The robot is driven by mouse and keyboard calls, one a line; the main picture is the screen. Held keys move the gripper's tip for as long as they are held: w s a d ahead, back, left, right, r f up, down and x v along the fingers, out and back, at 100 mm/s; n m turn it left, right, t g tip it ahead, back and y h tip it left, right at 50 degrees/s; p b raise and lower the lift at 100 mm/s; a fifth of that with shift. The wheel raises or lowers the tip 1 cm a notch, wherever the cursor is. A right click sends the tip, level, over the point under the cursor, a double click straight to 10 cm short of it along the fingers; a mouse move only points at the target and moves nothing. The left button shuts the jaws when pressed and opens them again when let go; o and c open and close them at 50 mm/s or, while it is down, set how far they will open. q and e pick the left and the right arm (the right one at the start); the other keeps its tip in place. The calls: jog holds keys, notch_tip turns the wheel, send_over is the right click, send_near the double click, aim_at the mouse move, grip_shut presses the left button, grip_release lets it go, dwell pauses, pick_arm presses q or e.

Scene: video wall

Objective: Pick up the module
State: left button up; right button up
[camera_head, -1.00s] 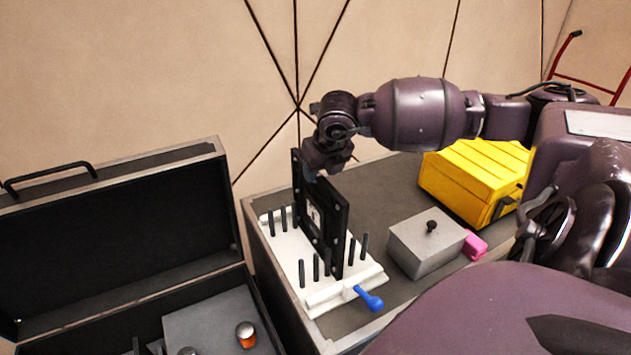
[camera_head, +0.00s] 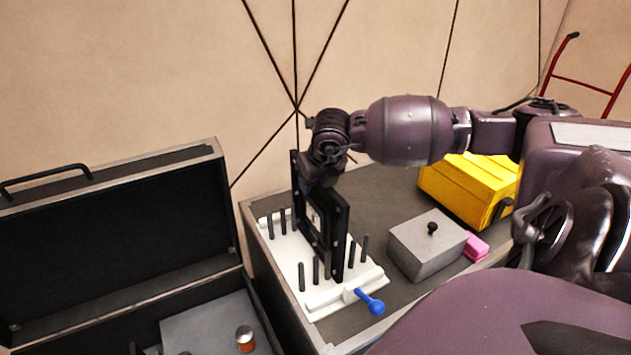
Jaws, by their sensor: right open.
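The module, a black upright panel (camera_head: 335,240), stands in a white rack (camera_head: 318,302) with dark pegs on both sides of it. My right gripper (camera_head: 318,183) is at the panel's top edge, reaching down from above. It is open, and its fingers are mostly hidden by the wrist, so I cannot tell whether they touch the panel. My left gripper is not in the view.
A blue-handled tool (camera_head: 372,303) sticks out at the rack's front. A grey box with a black knob (camera_head: 428,245), a pink block (camera_head: 477,246) and a yellow case (camera_head: 466,185) stand to the right. An open black case (camera_head: 120,245) is at the left.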

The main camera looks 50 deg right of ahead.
dwell(0.3)
grip_shut()
dwell(0.3)
